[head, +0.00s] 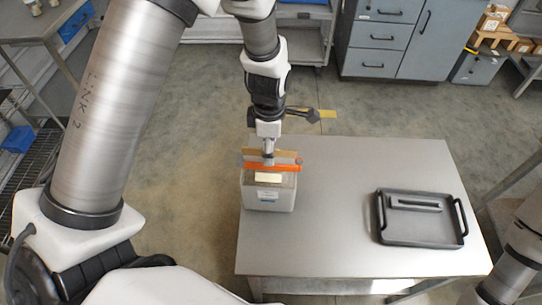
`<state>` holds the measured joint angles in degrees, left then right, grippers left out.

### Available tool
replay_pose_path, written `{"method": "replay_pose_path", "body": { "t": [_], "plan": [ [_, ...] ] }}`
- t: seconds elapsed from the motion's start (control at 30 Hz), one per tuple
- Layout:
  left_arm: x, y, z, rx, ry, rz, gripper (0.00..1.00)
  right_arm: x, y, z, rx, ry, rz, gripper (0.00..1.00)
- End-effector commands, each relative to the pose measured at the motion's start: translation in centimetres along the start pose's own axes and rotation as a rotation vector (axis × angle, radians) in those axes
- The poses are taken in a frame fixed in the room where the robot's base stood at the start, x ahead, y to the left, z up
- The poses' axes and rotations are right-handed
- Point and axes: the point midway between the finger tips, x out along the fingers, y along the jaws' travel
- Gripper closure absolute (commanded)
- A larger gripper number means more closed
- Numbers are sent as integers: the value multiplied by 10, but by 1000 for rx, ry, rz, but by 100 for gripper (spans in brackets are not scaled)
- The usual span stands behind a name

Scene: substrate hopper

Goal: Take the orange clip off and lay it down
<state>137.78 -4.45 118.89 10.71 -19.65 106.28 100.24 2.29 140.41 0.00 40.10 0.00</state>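The orange clip (285,167) is a long thin bar lying across the brown top edge (284,154) of a pale box-like bag or container (268,197) with a label, at the left end of the metal table. My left gripper (268,157) points down at the middle of the clip and appears to touch it. Its fingers look narrow from this angle, and I cannot tell whether they are closed on the clip. Part of the clip is hidden behind the fingers. My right arm shows at the lower right edge, but its gripper is out of view.
A dark grey tray (391,239) with side handles and a raised bar-shaped piece (414,204) inside sits at the table's right. The metal table (335,225) is clear between container and tray. Grey drawers (380,42) and a trolley (308,45) stand behind, across open floor.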

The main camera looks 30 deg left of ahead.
Motion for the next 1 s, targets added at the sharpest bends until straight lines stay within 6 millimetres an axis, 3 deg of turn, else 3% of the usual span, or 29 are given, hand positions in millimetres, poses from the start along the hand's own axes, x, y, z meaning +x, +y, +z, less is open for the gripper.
{"method": "replay_pose_path", "body": {
  "t": [0.2, 0.47, 0.63, 0.67, 1.0],
  "plan": [
    [37, -6, -3, -1, 2, -3, 36, -13, 0, 0, 0, 1, 0, 60],
    [44, -5, -3, 1, 1, 0, 36, -12, 0, 0, 0, 1, 0, 60],
    [44, -5, -3, 1, 1, 0, 92, -12, 0, 0, 0, 1, 0, 60],
    [44, -5, -3, 1, 1, 0, 98, -12, 0, 0, 0, 1, 0, 60],
    [43, -5, -3, 1, 1, -1, 98, -12, 0, 0, 0, 1, 0, 60]
  ]
}}
